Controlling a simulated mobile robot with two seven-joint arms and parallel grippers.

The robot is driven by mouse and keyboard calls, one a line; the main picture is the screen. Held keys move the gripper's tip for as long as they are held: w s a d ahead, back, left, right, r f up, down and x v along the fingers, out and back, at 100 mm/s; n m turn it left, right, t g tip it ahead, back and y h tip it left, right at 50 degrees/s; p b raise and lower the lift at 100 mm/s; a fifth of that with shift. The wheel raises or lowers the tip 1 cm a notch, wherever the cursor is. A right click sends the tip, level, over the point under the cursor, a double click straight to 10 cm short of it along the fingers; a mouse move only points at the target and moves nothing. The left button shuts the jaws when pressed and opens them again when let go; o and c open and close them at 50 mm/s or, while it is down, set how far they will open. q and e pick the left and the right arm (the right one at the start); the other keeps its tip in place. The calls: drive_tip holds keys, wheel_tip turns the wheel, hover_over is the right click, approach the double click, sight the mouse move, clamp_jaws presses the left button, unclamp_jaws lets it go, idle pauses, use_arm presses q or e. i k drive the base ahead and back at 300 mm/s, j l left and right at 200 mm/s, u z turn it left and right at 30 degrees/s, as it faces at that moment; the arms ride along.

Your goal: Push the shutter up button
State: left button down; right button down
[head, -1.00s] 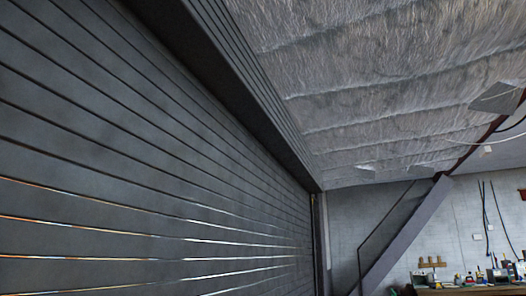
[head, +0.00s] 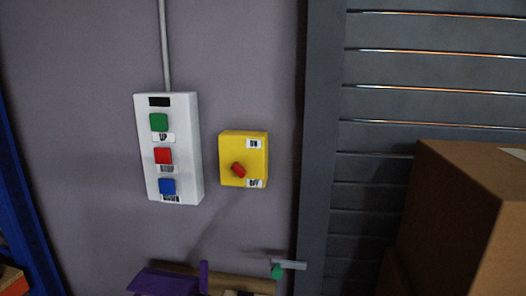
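A white control box (head: 182,180) hangs on the wall at the left of the head view. Its top button is green, the up button (head: 159,122), with a label reading UP below it. A red button (head: 163,155) sits in the middle and a blue button (head: 167,186) at the bottom, each with a label. A yellow switch box (head: 255,165) to the right has a red knob (head: 238,170) between ON and OFF labels. The grey slatted shutter (head: 430,70) shows at the right. Neither of my grippers is in view.
A brown cardboard box (head: 450,225) stands at the lower right before the shutter. A blue upright (head: 22,215) is at the left edge. Purple and green items (head: 165,283) lie at the bottom. The wall around the control box is clear.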

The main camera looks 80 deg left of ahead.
sight(159, 123)
drive_tip(key=u, duration=2.95)
